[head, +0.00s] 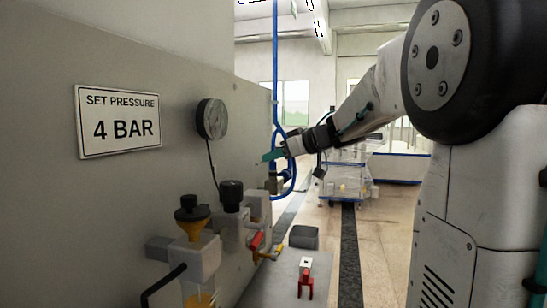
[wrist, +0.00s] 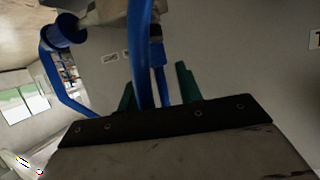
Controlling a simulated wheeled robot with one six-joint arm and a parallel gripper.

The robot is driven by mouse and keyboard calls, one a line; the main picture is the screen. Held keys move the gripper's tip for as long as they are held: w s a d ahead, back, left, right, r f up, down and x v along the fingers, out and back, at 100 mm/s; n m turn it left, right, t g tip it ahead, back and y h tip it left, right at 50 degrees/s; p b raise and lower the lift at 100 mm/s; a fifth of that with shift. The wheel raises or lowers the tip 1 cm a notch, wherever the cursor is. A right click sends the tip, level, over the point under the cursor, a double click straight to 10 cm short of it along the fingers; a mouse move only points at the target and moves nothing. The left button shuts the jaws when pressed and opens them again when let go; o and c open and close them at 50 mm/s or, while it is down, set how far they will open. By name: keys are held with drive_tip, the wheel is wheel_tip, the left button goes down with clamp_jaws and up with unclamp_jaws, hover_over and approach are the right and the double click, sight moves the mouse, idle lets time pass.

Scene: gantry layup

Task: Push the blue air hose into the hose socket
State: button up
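The blue air hose (head: 275,60) hangs from above beside the panel edge in the head view and curves into a loop lower down. In the wrist view a length of blue hose (wrist: 142,60) runs down between the two green fingers, closer to the left one. My gripper (head: 268,156) has teal fingers and is beside the hose, above a metal fitting (head: 275,184) on the panel edge. In the wrist view my gripper (wrist: 157,90) has its fingers apart, with a gap beside the hose. I cannot tell whether that fitting is the hose socket.
A pressure gauge (head: 211,118) and a sign (head: 118,121) reading "SET PRESSURE 4 BAR" are on the grey panel (head: 180,75). Valves with a red handle (head: 256,241) stick out below. A red clamp-like item (head: 305,283) stands on a grey surface. A trolley (head: 345,180) stands farther back.

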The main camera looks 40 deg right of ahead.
drive_tip(key=v, duration=0.6)
drive_tip(key=shift+s, duration=0.25)
drive_tip(key=shift+d+r, duration=0.1)
drive_tip(key=shift+r, duration=0.05)
drive_tip(key=d+m+t+h, duration=0.2)
drive_tip(key=d+m+h, duration=0.2)
drive_tip(key=d+h, duration=0.7)
drive_tip(key=s+a+f+m+g+h, duration=0.1)
drive_tip(key=s+f+m+g+h, duration=0.3)
drive_tip(key=s+f+g, duration=0.3)
drive_tip(key=s+a+f+n+g+y, duration=0.1)
drive_tip(key=s+a+f, duration=0.4)
drive_tip(key=a, duration=0.5)
drive_tip(key=s+a+f+n+g+y, duration=0.1)
drive_tip(key=s+a+f+g+y, duration=0.2)
drive_tip(key=s+a, duration=0.6)
drive_tip(key=s+a+f+n+g+y, duration=0.1)
drive_tip(key=s+a+f+y, duration=0.4)
drive_tip(key=a, duration=0.7)
wheel_tip(320, 180, down, 4)
drive_tip(key=shift+s+a+r+n+g+y, duration=0.15)
drive_tip(key=shift+s+a+n+g+y, duration=0.2)
drive_tip(key=shift+s+g, duration=0.65)
